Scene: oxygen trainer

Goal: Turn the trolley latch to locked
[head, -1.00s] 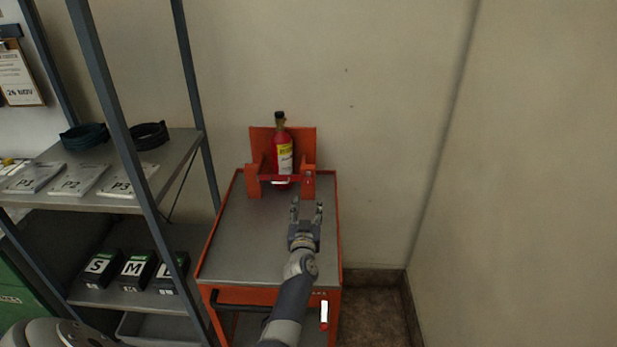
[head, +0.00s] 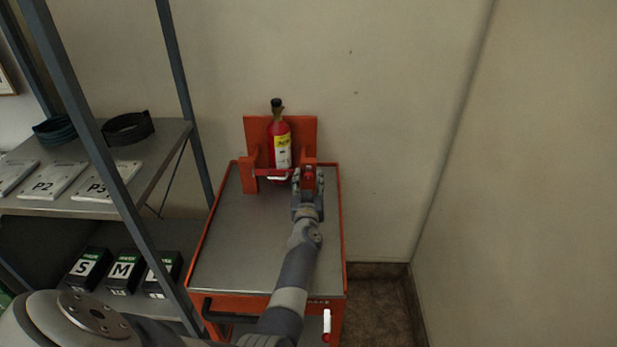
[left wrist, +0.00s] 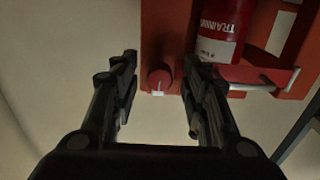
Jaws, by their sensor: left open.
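An orange trolley (head: 215,262) with a grey top carries an orange cradle (head: 252,130) at its far end. A red cylinder (head: 279,150) with a yellow label stands upright in the cradle, behind a red bar with a pale edge (head: 268,176). A round red knob (left wrist: 158,79) with a small white mark sits on the cradle's post beside the cylinder; I take it for the latch. My left gripper (head: 308,180) is open in front of that post. In the left wrist view its fingers (left wrist: 160,68) lie on either side of the knob, without visible grip.
A wall is close behind and another on the right. A black handle and a red-and-white piece (head: 326,322) are on the trolley's front.

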